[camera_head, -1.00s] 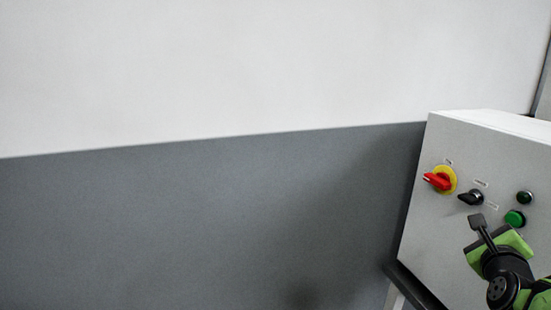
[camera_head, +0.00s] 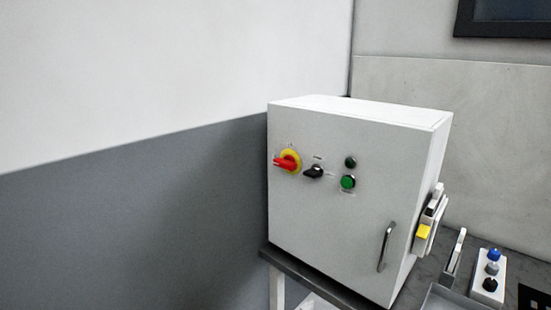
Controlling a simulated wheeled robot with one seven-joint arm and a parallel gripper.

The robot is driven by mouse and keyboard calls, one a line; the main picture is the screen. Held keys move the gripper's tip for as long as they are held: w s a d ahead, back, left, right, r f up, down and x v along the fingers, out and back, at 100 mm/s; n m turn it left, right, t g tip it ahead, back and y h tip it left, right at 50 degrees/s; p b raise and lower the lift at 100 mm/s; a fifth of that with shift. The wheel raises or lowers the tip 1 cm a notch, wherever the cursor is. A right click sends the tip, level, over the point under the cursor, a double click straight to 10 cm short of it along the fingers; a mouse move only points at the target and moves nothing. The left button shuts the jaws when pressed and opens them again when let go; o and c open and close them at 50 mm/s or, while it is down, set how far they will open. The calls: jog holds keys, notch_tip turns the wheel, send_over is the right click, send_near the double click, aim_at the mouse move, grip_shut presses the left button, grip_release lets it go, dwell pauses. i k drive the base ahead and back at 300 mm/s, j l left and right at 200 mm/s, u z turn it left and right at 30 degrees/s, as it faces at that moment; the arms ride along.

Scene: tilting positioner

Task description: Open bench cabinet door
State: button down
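The bench cabinet (camera_head: 330,225) is a light grey box standing on a dark bench, right of centre in the head view. Its front door faces me and looks shut. A metal bar handle (camera_head: 386,247) stands upright near the door's lower right edge. A red and yellow rotary switch (camera_head: 287,162), a black selector knob (camera_head: 314,172) and a green button (camera_head: 348,182) sit on the upper front. My gripper is out of view.
The dark bench top (camera_head: 325,287) shows a narrow strip before the cabinet. A small control box (camera_head: 489,278) with blue and black knobs stands at the right. A grey wall is behind.

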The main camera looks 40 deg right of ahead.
aim_at(360, 242)
jog(key=z, duration=1.6)
jog(key=i+j+u, duration=0.1)
jog(key=j+u, duration=0.2)
jog(key=j, duration=0.15)
jog(key=i+j+u, duration=0.15)
jog(key=j+u, duration=0.15)
jog(key=j, duration=0.1)
